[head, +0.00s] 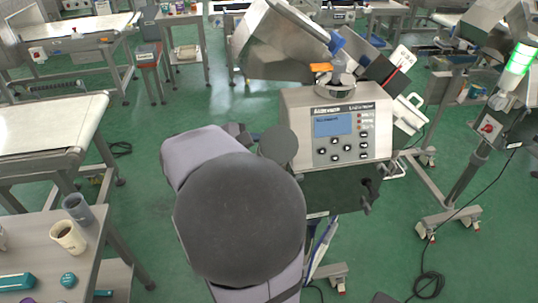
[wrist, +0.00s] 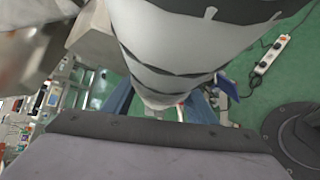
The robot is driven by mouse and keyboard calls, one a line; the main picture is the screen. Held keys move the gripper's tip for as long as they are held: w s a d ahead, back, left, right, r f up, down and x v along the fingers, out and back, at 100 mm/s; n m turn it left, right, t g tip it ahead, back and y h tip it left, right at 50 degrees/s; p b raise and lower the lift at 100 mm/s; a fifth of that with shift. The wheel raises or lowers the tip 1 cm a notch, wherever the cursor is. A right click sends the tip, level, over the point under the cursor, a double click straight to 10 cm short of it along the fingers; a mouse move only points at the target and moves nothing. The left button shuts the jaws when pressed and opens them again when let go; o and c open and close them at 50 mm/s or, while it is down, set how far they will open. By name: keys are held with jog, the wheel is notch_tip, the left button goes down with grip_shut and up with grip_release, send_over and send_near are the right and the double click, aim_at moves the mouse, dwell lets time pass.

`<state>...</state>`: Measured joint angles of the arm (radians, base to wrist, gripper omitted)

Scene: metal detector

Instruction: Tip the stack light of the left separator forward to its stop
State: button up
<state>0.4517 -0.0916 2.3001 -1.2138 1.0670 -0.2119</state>
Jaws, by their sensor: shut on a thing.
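The left separator (head: 342,98) shows in the head view as a steel box with a blue display and buttons, under tilted metal chutes. My arm covers the area to its left and front, and my gripper is not clearly seen there.
A second stack light (head: 519,60) glows green at the right edge. A table with mugs (head: 68,236) stands at lower left, below a conveyor (head: 50,124). Wheeled stand feet and a cable (head: 428,286) lie at lower right. Green floor is open between them.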

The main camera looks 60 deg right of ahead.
jog(key=o, duration=1.5)
jog(key=v, duration=0.7)
jog(key=shift+a, duration=0.2)
